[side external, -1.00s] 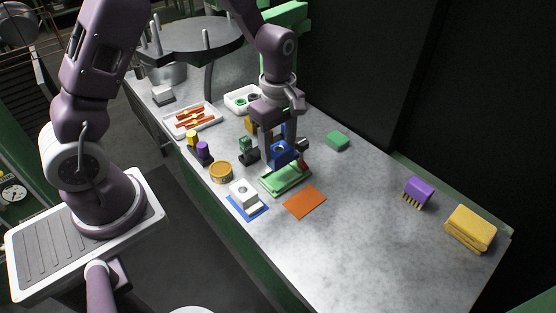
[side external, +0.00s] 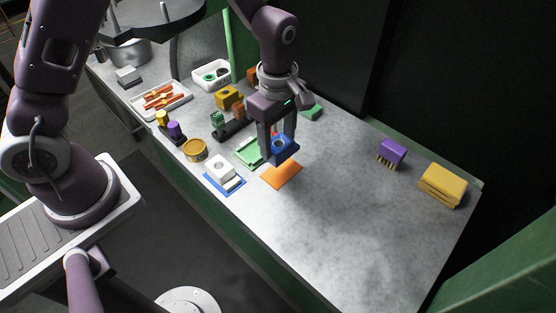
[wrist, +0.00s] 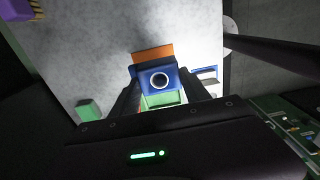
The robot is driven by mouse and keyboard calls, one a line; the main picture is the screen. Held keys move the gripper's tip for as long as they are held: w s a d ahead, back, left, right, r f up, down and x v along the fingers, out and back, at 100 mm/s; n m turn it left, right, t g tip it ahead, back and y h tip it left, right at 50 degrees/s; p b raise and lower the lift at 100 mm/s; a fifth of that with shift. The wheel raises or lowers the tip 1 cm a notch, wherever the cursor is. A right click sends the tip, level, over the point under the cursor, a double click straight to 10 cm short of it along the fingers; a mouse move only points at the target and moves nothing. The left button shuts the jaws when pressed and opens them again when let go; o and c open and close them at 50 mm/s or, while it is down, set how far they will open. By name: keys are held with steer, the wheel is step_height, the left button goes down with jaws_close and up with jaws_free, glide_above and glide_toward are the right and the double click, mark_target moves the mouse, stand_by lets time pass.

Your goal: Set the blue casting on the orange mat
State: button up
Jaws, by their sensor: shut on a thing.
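The blue casting (side external: 284,149) is a blue block with a round hole. My gripper (side external: 278,152) is shut on it and holds it above the table, over the far edge of the orange mat in the side view. The orange mat (side external: 283,177) is a flat, bare square on the table. In the wrist view the casting (wrist: 157,78) sits between my fingers, with part of the orange mat (wrist: 153,53) showing just beyond it. The casting hides the rest of the mat there.
A green tray (side external: 248,152) lies beside the orange mat. A white casting (side external: 220,168) stands on a blue mat (side external: 236,186) to its left. A purple brush (side external: 392,152) and yellow cloth (side external: 443,184) lie at the right.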

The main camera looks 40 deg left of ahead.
step_height(320, 180, down, 7)
steer(key=shift+r, duration=0.1)
steer(key=o, duration=1.6)
steer(key=shift+o, duration=0.2)
step_height(320, 180, up, 12)
steer(key=shift+r, duration=0.2)
steer(key=s+a+r+m+t, duration=0.2)
steer(key=s+a+r+m, duration=0.2)
steer(key=s+r+m, duration=0.3)
steer(key=s+a+r+m+t, duration=0.3)
steer(key=s+r+m, duration=0.5)
steer(key=s+m, duration=0.3)
steer(key=shift+s+a+r+t, duration=0.25)
steer(key=shift+s+a+t, duration=0.1)
steer(key=shift+s, duration=0.85)
